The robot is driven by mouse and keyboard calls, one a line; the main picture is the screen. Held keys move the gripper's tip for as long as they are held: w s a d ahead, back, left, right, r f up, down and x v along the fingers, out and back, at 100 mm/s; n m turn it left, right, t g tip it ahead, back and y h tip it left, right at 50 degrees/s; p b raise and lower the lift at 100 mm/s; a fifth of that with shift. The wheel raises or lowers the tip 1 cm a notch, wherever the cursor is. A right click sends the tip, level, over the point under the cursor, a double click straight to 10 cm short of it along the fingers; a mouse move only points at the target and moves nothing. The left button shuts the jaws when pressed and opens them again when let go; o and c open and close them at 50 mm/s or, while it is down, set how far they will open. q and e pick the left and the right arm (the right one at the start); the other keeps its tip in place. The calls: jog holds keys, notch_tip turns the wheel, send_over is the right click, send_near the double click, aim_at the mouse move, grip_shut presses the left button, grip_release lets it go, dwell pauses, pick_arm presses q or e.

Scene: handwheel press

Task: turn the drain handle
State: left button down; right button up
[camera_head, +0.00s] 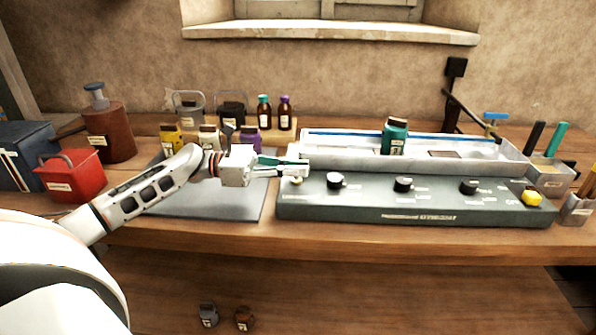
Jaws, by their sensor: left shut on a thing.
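A blue T-shaped handle (495,115) stands on a small yellowish fitting at the right end of the long pale trough (345,155). No label shows on it. My left gripper (303,168) is far to the left of this handle, over the left end of the dark green control panel (400,215). Its fingers are shut, and a small pale knob (296,181) shows right at their tips. The fingers cover part of that spot, so the grip is partly hidden. My right gripper is out of view.
The panel carries several black knobs (403,185) and a yellow button (531,198). A teal jar (394,136) stands at the trough. A grey mat (215,195), a red box (72,176) and a brown pump bottle (108,130) are left. Holders with tools (552,175) stand right.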

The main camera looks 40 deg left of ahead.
pick_arm(q)
jog(key=shift+d, duration=0.1)
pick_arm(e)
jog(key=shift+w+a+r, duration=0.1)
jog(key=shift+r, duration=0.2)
pick_arm(q)
jog(key=c, duration=2.2)
grip_release()
jog(key=shift+d, duration=0.1)
jog(key=shift+o, duration=0.2)
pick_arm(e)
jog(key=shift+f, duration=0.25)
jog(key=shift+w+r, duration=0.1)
pick_arm(q)
jog(key=v, duration=1.2)
jog(key=shift+w, duration=0.1)
